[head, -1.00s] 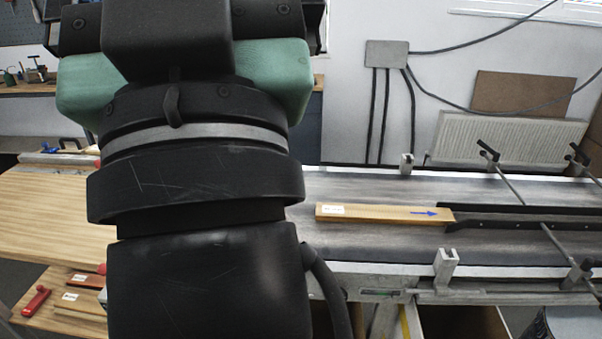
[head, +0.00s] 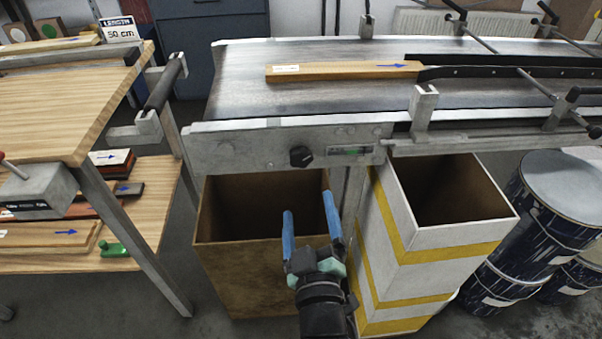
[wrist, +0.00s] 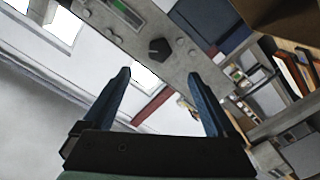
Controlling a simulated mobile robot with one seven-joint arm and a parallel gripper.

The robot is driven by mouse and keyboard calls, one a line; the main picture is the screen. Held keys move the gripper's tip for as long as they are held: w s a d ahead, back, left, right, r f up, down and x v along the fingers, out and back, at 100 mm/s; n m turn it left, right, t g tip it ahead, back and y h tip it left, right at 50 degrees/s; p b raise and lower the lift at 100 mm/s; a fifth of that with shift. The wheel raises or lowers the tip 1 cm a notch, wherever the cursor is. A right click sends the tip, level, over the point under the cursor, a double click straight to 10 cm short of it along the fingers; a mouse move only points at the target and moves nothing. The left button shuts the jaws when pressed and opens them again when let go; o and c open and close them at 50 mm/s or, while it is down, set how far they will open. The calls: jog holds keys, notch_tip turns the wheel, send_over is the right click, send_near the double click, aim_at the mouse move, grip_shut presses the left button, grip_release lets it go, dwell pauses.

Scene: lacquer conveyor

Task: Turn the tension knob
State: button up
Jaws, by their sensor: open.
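The tension knob (head: 300,156) is a small black knob on the grey side plate of the conveyor in the head view. A gauge with a green band (head: 350,151) sits to its right. My gripper (head: 311,212) has two blue fingers, open and empty, below the knob and in front of the brown bin. In the wrist view the knob (wrist: 159,48) shows beyond and between the fingertips of my gripper (wrist: 158,82), clear of both. The gauge (wrist: 122,10) shows at the upper left there.
A wooden strip (head: 345,70) with a blue arrow lies on the conveyor belt (head: 235,85). Below stand a brown bin (head: 240,275) and a white-yellow bin (head: 445,236), with dark drums (head: 545,215) at right. A wooden table (head: 60,110) stands at left.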

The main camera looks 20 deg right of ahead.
aim_at(301, 161)
jog(key=b+x, duration=0.1)
jog(key=x, duration=1.1)
jog(key=shift+w+d, duration=0.1)
jog(key=shift+w, duration=0.3)
jog(key=c, duration=1.4)
